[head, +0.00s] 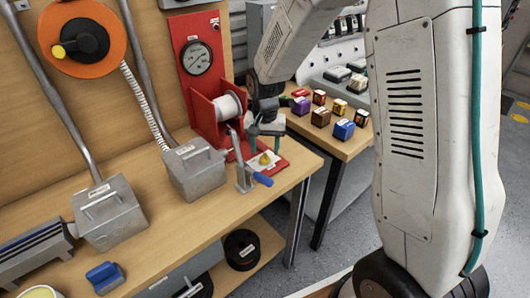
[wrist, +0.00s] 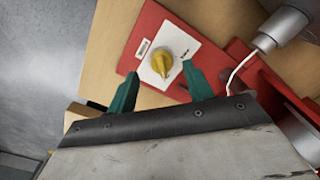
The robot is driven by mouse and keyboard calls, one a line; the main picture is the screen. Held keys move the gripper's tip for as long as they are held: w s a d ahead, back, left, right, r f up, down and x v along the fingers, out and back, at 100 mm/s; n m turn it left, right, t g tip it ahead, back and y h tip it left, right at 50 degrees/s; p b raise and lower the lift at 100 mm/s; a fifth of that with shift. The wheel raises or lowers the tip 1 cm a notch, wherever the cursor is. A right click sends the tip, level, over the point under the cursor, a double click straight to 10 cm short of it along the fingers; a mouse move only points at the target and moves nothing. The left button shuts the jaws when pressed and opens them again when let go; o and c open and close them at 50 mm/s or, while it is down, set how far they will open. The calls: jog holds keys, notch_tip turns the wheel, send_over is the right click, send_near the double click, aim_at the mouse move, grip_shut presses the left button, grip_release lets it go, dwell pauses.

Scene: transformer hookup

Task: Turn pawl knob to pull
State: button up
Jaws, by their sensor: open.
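The pawl knob is a small yellow knob (wrist: 160,64) on a white label plate (wrist: 181,45), set on a red base plate (wrist: 144,22). In the head view the yellow knob (head: 264,159) sits at the bench's right end, beside the hand crank with the blue handle (head: 262,179). My gripper (wrist: 158,75) is open, its two green fingers apart on either side of the knob in the wrist view. I cannot tell how high they are above it. In the head view my gripper (head: 265,132) is over the red base, behind the knob. The label text is too small to read.
A red winch frame with a white spool (head: 229,106) stands behind the knob. A grey box (head: 197,172) is left of the crank. A second table holds several coloured blocks (head: 321,116). In the wrist view a grey cylinder (wrist: 282,28) with a white wire is close right.

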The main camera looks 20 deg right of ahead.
aim_at(265, 156)
notch_tip(265, 156, up, 5)
jog(key=shift+r, duration=0.2)
dwell(0.5)
jog(key=s+r+n, duration=0.2)
jog(key=s+r, duration=0.3)
jog(key=s, duration=0.5)
jog(key=s+d+r+n+t, duration=0.1)
jog(key=s+r, duration=0.3)
jog(key=s, duration=0.6)
jog(key=s+d+r+n, duration=0.1)
jog(key=s+r, duration=0.4)
jog(key=s, duration=0.5)
jog(key=shift+d+r+n, duration=0.2)
jog(key=shift+r+n, duration=0.15)
jog(key=shift+n, duration=0.45)
